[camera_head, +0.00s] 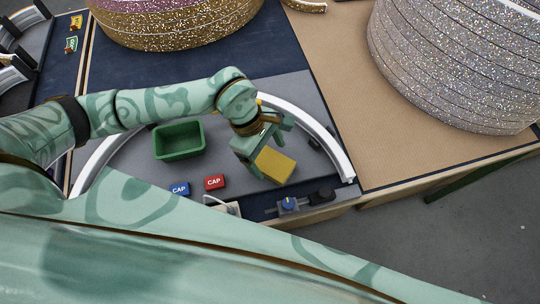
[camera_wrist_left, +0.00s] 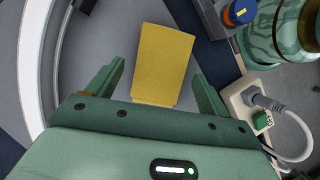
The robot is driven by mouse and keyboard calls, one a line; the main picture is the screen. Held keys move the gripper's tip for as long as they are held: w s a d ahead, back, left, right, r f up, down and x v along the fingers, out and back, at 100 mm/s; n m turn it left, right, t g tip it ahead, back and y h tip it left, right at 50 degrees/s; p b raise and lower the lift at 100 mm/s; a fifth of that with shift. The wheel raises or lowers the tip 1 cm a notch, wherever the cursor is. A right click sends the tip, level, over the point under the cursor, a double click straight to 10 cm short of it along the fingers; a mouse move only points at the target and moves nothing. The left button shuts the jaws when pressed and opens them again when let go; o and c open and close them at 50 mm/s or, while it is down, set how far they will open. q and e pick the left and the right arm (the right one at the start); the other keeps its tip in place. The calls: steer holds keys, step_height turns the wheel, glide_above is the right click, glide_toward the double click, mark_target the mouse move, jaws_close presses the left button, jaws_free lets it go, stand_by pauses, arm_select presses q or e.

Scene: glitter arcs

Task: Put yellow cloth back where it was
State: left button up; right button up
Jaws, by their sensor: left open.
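The yellow cloth (camera_head: 275,166) is a flat, roughly rectangular piece on the grey surface (camera_head: 145,172), inside a curved white rail. My left gripper (camera_head: 271,146) is over the cloth's back edge, its jaws spread apart. In the left wrist view, the yellow cloth (camera_wrist_left: 161,52) shows between the two open fingers of my left gripper (camera_wrist_left: 160,76), with a gap on each side. It appears not to be gripped. The height of the fingers above it is hard to tell. My right gripper is not in view.
A green bin (camera_head: 180,157) stands left of the gripper. A blue CAP block (camera_head: 180,189) and red CAP block (camera_head: 214,182) lie in front. The white rail (camera_head: 318,133) curves on the right. A blue knob unit (camera_head: 289,205) and a white socket (camera_wrist_left: 241,101) sit near the front edge.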

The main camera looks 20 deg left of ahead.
arm_select(q)
steer(key=s+p+v, duration=0.1)
steer(key=v, duration=0.9)
steer(key=shift+w+p, duration=0.3)
steer(key=shift+w, duration=0.1)
steer(key=shift+r, duration=0.15)
